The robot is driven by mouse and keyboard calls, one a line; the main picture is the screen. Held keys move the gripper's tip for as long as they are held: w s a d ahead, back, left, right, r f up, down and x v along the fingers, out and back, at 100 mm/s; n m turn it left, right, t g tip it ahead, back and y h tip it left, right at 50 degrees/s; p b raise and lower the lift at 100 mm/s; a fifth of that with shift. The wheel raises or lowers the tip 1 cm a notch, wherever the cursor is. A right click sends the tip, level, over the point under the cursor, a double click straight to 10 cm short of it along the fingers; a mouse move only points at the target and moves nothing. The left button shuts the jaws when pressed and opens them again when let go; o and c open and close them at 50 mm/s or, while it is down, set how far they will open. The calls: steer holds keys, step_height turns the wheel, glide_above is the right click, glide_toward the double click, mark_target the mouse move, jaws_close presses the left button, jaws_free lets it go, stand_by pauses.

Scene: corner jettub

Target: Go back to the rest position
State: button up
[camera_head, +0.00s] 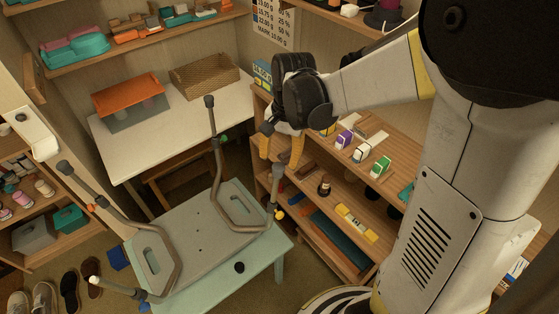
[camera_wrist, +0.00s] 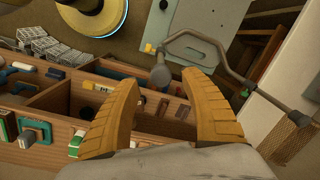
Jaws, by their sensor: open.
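My gripper (camera_head: 282,149) shows in the head view at the upper centre, pointing down beside a wooden shelf unit (camera_head: 310,203). In the wrist view its two yellow fingers (camera_wrist: 163,110) are spread apart, with nothing between them. The shelf unit also shows below the fingers in the wrist view (camera_wrist: 60,110). My gripper is empty and close to the shelf unit's left end.
A grey shower stool (camera_head: 195,235) with raised metal handles stands at the lower left centre. A white table (camera_head: 110,165) holds an orange-lidded box (camera_head: 128,95) and a woven basket (camera_head: 203,75). Small cartons (camera_head: 361,153) stand on the shelf unit. Shoes (camera_head: 45,290) lie on the floor.

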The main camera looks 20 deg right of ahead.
step_height(320, 180, up, 6)
steer(key=f, duration=0.1)
steer(key=s+n+t+h+b, duration=0.1)
steer(key=s+n+t+b, duration=0.5)
steer(key=s, duration=0.6)
steer(key=shift+d+f+n+t, duration=0.3)
steer(key=shift+n+t, duration=0.1)
steer(key=shift+n, duration=0.8)
steer(key=shift+a, duration=0.15)
